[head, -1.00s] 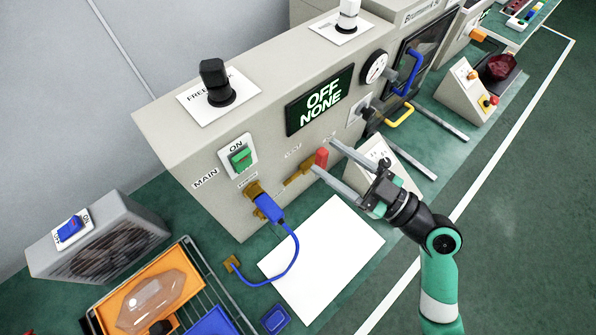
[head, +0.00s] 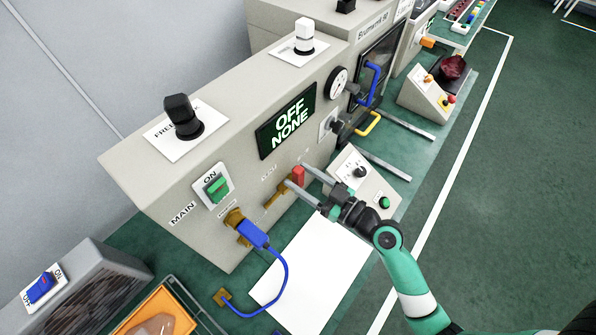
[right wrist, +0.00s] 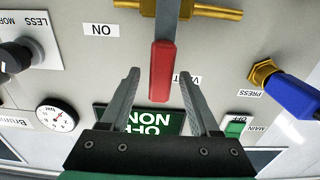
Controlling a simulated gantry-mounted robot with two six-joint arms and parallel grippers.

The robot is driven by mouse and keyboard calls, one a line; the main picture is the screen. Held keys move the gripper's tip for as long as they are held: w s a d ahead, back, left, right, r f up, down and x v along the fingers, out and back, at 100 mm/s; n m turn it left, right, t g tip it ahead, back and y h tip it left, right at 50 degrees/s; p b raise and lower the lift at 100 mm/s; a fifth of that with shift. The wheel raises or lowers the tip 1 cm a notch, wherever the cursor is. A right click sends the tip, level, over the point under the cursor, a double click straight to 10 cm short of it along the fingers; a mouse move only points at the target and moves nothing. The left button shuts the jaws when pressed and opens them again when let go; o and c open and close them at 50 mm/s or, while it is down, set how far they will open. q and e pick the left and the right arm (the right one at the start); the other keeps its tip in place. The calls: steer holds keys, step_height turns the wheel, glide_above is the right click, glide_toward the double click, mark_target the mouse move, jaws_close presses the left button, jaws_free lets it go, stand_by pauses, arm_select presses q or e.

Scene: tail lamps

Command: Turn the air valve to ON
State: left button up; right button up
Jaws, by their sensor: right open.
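The air valve is a red-handled lever (head: 298,177) on a brass body (head: 276,194) on the front of the grey machine panel. In the right wrist view the red handle (right wrist: 161,70) points down the picture, towards the VENT label. A separate ON label (right wrist: 100,30) lies to its left there. My right gripper (head: 296,175) is open at the valve, one finger on either side of the red handle. In the right wrist view gaps show between handle and fingers. My left gripper is not in view.
A display (head: 287,121) reads OFF NONE. A blue plug (head: 253,233) with a cable (head: 284,287) sits left of the valve, below a green main switch (head: 217,188). A sloped control box (head: 362,183) stands close on the right. White paper (head: 318,265) lies below.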

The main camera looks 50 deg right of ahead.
steer(key=shift+w, duration=0.7)
steer(key=shift+c, duration=0.3)
jaws_close()
stand_by(0.6)
